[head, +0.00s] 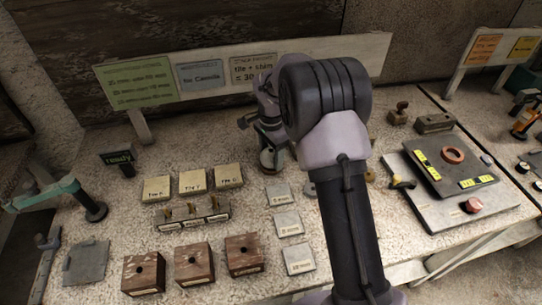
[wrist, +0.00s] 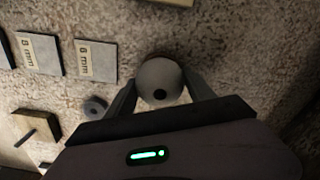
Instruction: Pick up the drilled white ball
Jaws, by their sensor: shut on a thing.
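The drilled white ball (wrist: 158,80) shows pale grey in the wrist view, with a dark round hole facing the camera. My gripper (wrist: 159,90) has one finger on each side of it and is shut on it. In the head view my gripper (head: 270,142) points down behind my arm, over the worktop. The ball (head: 267,159) shows there as a small pale shape low between the fingers, partly hidden. I cannot tell whether it touches the worktop.
Three pale tiles (head: 192,182), a small rack (head: 193,217) and three brown drilled blocks (head: 193,263) stand to the left. Grey labelled plates (head: 289,224) lie nearer the front. A sign board (head: 211,77) stands behind. A dark panel (head: 451,166) lies right.

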